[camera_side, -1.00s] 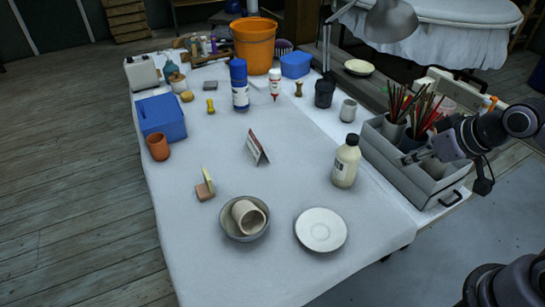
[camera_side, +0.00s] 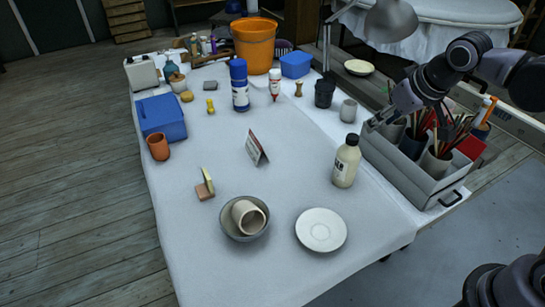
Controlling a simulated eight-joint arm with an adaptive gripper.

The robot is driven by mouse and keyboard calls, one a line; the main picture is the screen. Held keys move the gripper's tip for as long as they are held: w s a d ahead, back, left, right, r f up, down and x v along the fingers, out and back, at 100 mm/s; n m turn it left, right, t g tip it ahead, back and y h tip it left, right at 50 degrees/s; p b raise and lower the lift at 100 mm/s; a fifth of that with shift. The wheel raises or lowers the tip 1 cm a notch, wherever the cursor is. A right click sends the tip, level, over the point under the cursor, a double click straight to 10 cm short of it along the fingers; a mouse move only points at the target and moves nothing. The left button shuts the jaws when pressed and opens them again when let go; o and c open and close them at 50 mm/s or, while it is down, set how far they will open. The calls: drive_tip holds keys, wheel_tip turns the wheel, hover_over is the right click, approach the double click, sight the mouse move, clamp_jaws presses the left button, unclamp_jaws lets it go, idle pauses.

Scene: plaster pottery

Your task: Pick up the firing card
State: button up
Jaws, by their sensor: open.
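A folded card (camera_side: 256,149), white with a red band and small print, stands like a tent in the middle of the table; I take it as the firing card. Its print is too small to read. A small pale yellow card (camera_side: 207,180) stands upright at a terracotta block (camera_side: 204,193) to its lower left. My gripper (camera_side: 374,123) is open, well to the right of the folded card, by the far left corner of the grey tool caddy. Its fingers are small and dark here, and nothing shows between them.
The grey caddy (camera_side: 410,182) holds cups of brushes and sticks. A cream bottle (camera_side: 345,162) stands between the folded card and the caddy. A bowl (camera_side: 246,233) with a cup in it and a white saucer (camera_side: 321,229) are nearer. Clear cloth surrounds the folded card.

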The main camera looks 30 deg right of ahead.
drive_tip(key=w+a, duration=0.3)
drive_tip(key=w, duration=0.5)
drive_tip(key=g+h, duration=0.2)
drive_tip(key=h, duration=0.1)
hover_over(256, 143)
drive_tip(key=s+a, duration=0.3)
drive_tip(key=s, duration=0.1)
wheel_tip(256, 143, down, 14)
drive_tip(key=x, duration=1)
drive_tip(key=shift+w, duration=0.4)
drive_tip(key=c, duration=0.6)
